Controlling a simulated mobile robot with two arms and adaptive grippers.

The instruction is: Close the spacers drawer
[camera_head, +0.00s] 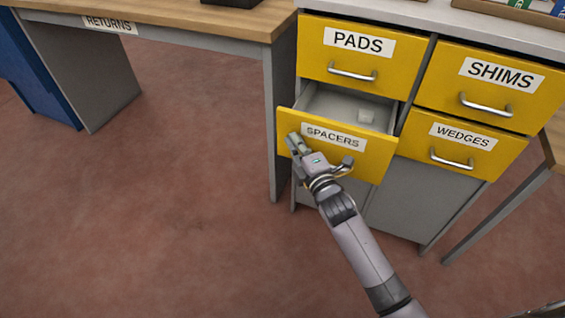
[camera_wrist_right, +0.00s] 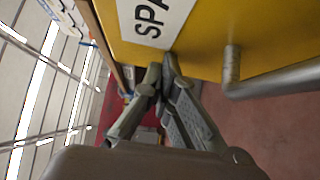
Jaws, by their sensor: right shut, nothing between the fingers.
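The drawer's metal handle (camera_wrist_right: 270,80) is to the right there, apart from the fingers. My left gripper is not in view.
The drawers labelled PADS (camera_head: 313,48), SHIMS (camera_head: 435,92) and WEDGES (camera_head: 415,148) look shut. A wooden-topped RETURNS table (camera_head: 210,18) stands to the left, its leg close to the cabinet. Another table leg (camera_head: 500,213) is at the right. The reddish floor (camera_head: 150,220) in front is clear.

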